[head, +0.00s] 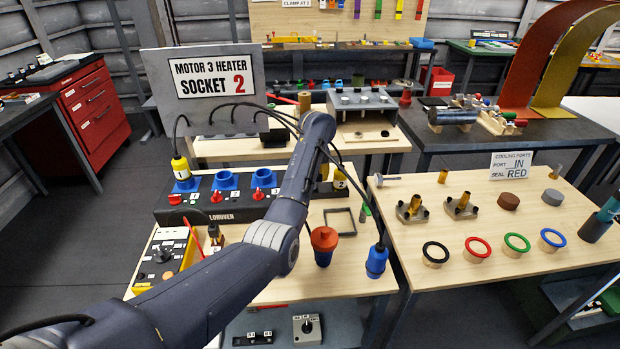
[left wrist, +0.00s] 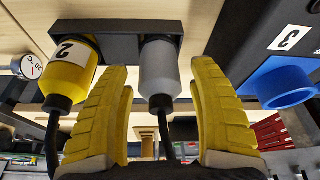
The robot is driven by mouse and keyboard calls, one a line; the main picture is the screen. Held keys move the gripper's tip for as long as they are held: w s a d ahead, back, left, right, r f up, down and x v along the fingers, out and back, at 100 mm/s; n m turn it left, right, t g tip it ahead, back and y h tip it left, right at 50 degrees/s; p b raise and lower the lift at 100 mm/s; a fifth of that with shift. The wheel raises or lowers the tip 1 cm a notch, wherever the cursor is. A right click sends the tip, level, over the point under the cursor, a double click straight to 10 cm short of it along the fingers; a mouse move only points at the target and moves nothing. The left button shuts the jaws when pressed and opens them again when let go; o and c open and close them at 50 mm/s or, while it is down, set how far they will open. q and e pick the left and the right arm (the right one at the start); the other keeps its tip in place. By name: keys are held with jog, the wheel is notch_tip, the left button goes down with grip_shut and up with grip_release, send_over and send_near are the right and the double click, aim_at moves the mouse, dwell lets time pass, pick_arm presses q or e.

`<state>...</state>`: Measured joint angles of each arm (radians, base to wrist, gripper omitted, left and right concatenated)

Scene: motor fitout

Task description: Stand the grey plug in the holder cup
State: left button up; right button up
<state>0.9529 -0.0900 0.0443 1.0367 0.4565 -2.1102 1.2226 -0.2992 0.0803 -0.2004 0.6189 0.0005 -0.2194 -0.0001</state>
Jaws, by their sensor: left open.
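In the left wrist view the grey plug (left wrist: 160,72) sits at a dark holder bar (left wrist: 125,27), its cable running down. My left gripper (left wrist: 158,84) is open, its two yellow fingers on either side of the plug; I cannot tell whether they touch it. A yellow plug labelled 2 (left wrist: 70,78) sits beside it at the bar, close to the left finger; it also shows in the head view (head: 340,180). In the head view my arm hides the grey plug and the left gripper. I cannot say for sure which thing is the holder cup. My right gripper is not in view.
Three blue sockets (head: 225,181) with red knobs stand on a dark panel left of my arm. An orange-topped cup (head: 323,240) and a blue cabled piece (head: 376,261) are at the table's front edge. A sign (head: 213,77) reads socket 2. A square frame (head: 340,221) lies nearby.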

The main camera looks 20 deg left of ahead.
pick_arm(q)
jog(key=v, duration=1.1)
